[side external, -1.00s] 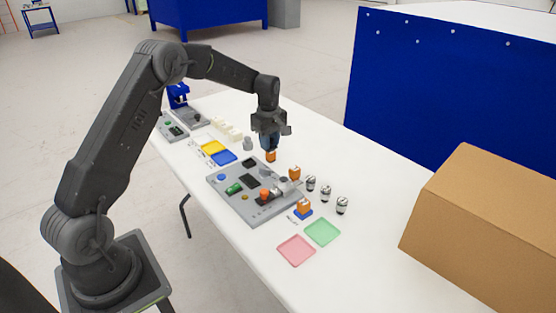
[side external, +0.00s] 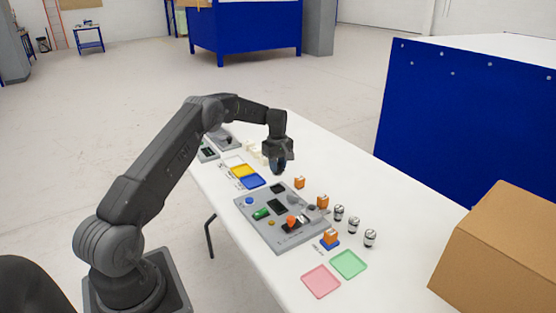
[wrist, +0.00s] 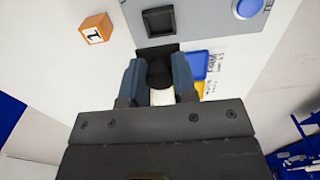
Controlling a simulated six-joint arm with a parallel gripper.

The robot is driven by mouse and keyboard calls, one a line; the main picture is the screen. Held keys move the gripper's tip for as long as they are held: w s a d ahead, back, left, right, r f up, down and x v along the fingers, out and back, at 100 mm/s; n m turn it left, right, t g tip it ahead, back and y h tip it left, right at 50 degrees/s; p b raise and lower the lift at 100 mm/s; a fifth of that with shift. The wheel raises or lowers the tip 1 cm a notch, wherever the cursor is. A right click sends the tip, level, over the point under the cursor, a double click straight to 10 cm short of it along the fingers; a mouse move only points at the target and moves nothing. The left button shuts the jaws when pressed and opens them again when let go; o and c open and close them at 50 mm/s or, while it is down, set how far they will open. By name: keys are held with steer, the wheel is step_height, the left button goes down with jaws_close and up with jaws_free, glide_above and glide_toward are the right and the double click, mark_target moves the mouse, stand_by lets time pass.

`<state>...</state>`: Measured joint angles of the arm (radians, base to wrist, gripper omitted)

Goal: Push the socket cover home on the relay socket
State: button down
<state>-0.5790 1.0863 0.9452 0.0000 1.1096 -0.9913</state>
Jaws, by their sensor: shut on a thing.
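My gripper (wrist: 156,68) is shut on a dark, rounded thing (wrist: 159,73), which I take for the socket cover. The fingers hide its sides, and its underside cannot be seen. In the side view my gripper (side external: 279,170) is low over the white table, just beyond the far corner of the grey board (side external: 262,233). The held thing cannot be made out there. A square black-framed recess, likely the relay socket (wrist: 158,21), is on the board ahead of the fingers in the wrist view; it also shows in the side view (side external: 277,190). The recess looks empty.
An orange block marked 1 (wrist: 96,28) stands beside the board. Another orange block (side external: 322,201) and several silver-black cylinders (side external: 355,225) stand to the right. Yellow (side external: 243,171) and blue (side external: 254,181) trays lie left of the gripper. A cardboard box (side external: 500,250) is far right.

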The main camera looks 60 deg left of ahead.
glide_above(278, 189)
steer(key=shift+s+f, duration=0.1)
steer(key=shift+f, duration=2.6)
steer(key=shift+f, duration=0.85)
steer(key=c, duration=0.8)
jaws_free()
